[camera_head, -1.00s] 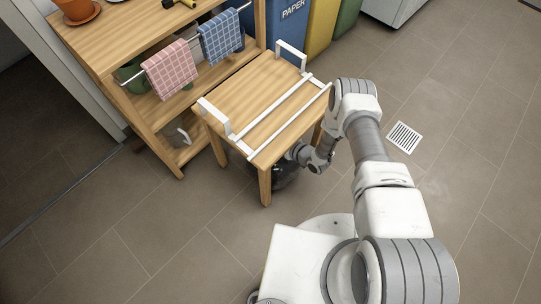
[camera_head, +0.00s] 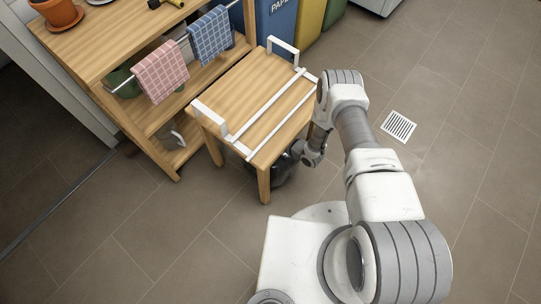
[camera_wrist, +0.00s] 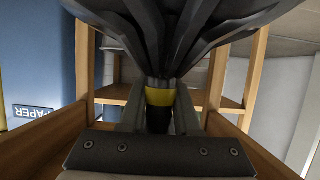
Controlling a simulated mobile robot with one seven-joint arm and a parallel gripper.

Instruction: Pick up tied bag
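The tied bag (camera_head: 278,174) is black and shows only partly in the head view, low beside and under the small wooden table (camera_head: 262,98). In the wrist view its gathered black folds (camera_wrist: 160,35) fill the top, and a yellow tie (camera_wrist: 160,97) rings its narrow neck. My gripper (camera_wrist: 159,118) has one grey finger on each side of the neck, close against it, and looks shut on it. In the head view my gripper (camera_head: 299,153) is at the table's right side, below its top, and its fingers are hidden.
The table's legs and top stand close around the bag. A wooden shelf (camera_head: 120,60) with pink and blue cloths on a rail is at the left. A blue paper bin (camera_head: 277,22) and a yellow bin (camera_head: 309,20) stand behind. Open tiled floor with a drain (camera_head: 398,125) lies to the right.

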